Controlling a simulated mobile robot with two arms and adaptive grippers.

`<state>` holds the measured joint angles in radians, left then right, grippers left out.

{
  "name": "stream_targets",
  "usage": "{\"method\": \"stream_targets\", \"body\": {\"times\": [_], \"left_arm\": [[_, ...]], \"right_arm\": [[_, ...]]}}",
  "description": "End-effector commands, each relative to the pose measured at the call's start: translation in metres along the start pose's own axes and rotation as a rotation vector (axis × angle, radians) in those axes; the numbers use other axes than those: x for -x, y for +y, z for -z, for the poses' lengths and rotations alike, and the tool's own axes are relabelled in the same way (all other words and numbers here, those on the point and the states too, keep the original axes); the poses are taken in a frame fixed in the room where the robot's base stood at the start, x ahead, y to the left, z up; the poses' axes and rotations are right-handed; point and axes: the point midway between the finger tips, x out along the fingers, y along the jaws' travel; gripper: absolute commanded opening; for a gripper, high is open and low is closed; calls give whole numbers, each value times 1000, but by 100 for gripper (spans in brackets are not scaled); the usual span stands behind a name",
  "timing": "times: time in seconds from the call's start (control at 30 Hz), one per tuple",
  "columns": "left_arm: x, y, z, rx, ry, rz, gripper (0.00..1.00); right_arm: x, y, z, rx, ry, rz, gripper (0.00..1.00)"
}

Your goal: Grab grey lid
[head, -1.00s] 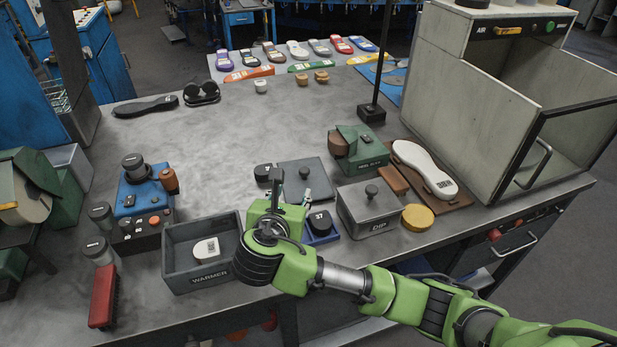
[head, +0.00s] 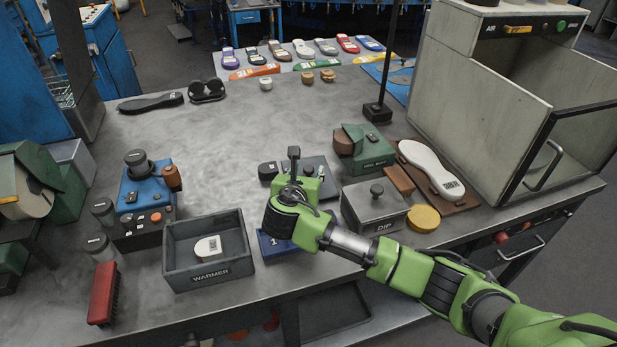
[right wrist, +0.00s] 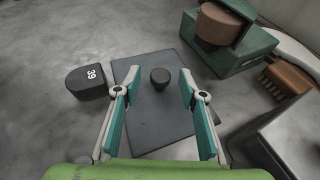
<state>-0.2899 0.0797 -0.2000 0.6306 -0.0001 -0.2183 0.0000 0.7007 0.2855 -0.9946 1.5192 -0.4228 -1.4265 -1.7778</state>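The grey lid (right wrist: 150,118) lies flat on the table, a dark square plate with a round black knob (right wrist: 160,77). In the head view the lid (head: 322,165) is partly hidden behind my right gripper (head: 308,172). In the right wrist view my right gripper (right wrist: 159,84) is open, its two teal-padded fingers spread to either side of the knob. Clear gaps show between the knob and both fingers, and nothing is held. I cannot tell how high the fingertips are above the plate. My left gripper is out of view.
A black piece marked 39 (right wrist: 87,82) sits just left of the lid. The open WARMER box (head: 240,250) holds a pale piece. The lidded DIP box (head: 398,218) and a green machine (head: 365,148) stand to the right. A blue tray (head: 272,247) is near my arm.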

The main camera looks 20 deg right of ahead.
Motion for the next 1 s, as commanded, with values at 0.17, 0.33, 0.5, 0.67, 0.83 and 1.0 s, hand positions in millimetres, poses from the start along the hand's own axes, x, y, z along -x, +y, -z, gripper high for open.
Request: {"method": "stream_targets", "body": {"times": [0.17,0.33,0.5,0.67,0.83,1.0], "left_arm": [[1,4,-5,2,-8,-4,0],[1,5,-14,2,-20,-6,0],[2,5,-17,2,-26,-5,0],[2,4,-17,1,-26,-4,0],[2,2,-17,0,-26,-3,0],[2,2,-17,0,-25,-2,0]], "right_arm": [[-21,-1,0,1,0,2,38],[-25,-1,0,0,0,0,38],[-25,-1,0,0,0,0,25],[-25,-1,0,0,1,0,0],[-24,0,0,0,0,0,0],[-23,0,-3,0,-1,0,0]]}}
